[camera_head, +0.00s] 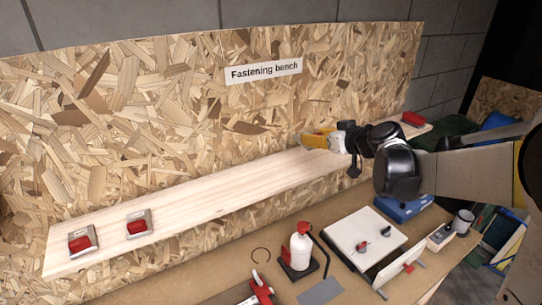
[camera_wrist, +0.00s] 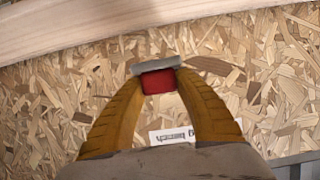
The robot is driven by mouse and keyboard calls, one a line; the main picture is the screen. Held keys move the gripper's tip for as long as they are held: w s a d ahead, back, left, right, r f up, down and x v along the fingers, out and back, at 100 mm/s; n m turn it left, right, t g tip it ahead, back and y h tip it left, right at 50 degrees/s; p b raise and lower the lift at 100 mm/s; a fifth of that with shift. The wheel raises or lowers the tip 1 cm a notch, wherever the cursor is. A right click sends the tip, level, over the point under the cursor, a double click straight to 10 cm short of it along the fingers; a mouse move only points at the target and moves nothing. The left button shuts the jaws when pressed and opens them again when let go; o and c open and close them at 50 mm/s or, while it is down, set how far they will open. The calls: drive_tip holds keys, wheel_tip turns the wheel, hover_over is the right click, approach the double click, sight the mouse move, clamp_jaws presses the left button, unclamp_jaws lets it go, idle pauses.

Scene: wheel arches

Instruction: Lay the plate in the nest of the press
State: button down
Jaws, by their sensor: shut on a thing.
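My gripper (camera_head: 312,140) has yellow fingers and is raised in front of the chipboard wall, above the wooden shelf. In the wrist view, my gripper (camera_wrist: 158,80) is shut on a small grey-and-red block (camera_wrist: 160,80) at its fingertips. In the head view the block is hard to make out. A thin grey plate (camera_head: 321,291) lies flat on the bench at the bottom edge. A red-and-white device with a black base and bent black rod (camera_head: 299,251) stands behind it. I cannot tell whether this is the press; no nest is clearly visible.
Two similar grey-and-red blocks (camera_head: 82,240) (camera_head: 139,224) sit on the shelf (camera_head: 200,208) at left. Another red item (camera_head: 412,119) lies at its far right end. A white board with red parts (camera_head: 350,232), a blue box (camera_head: 404,208) and a cup (camera_head: 463,220) occupy the bench's right side.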

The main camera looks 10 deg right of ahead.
hover_over(275, 177)
wheel_tip(275, 177, down, 7)
drive_tip(key=shift+r+b, duration=0.1)
drive_tip(key=shift+b, duration=0.3)
drive_tip(key=shift+f, duration=1.95)
drive_tip(key=shift+f+b, duration=0.2)
drive_tip(key=shift+b, duration=0.25)
drive_tip(key=c, duration=1)
unclamp_jaws()
drive_tip(key=shift+o, duration=0.2)
drive_tip(key=shift+r, duration=0.2)
